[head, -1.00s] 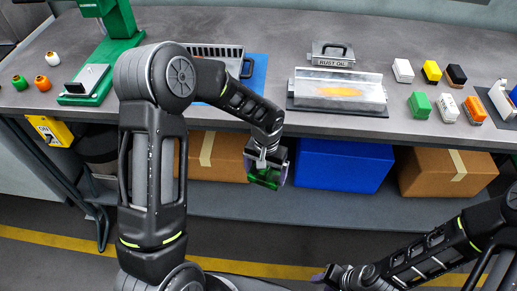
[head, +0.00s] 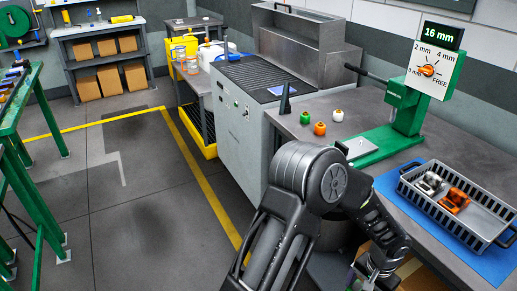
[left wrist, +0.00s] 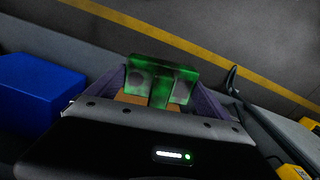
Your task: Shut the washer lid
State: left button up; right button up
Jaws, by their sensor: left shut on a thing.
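The washer (head: 235,125) is a grey cabinet left of the bench in the head view, with a dark slatted top (head: 262,76). My left gripper (head: 368,272) is low at the bottom of the head view, in front of the bench and away from the washer. In the left wrist view its purple fingers are shut on a green T-shaped piece (left wrist: 162,80). My right gripper is out of view.
The bench (head: 350,102) carries a green gauge stand (head: 408,108) reading 16 mm, several small capped pieces, and a grey basket (head: 478,208) on a blue mat. The floor left of the washer is clear.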

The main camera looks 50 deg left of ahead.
aim_at(254, 76)
jog(key=u, duration=2.75)
jog(key=i, duration=5)
jog(key=z, duration=3.65)
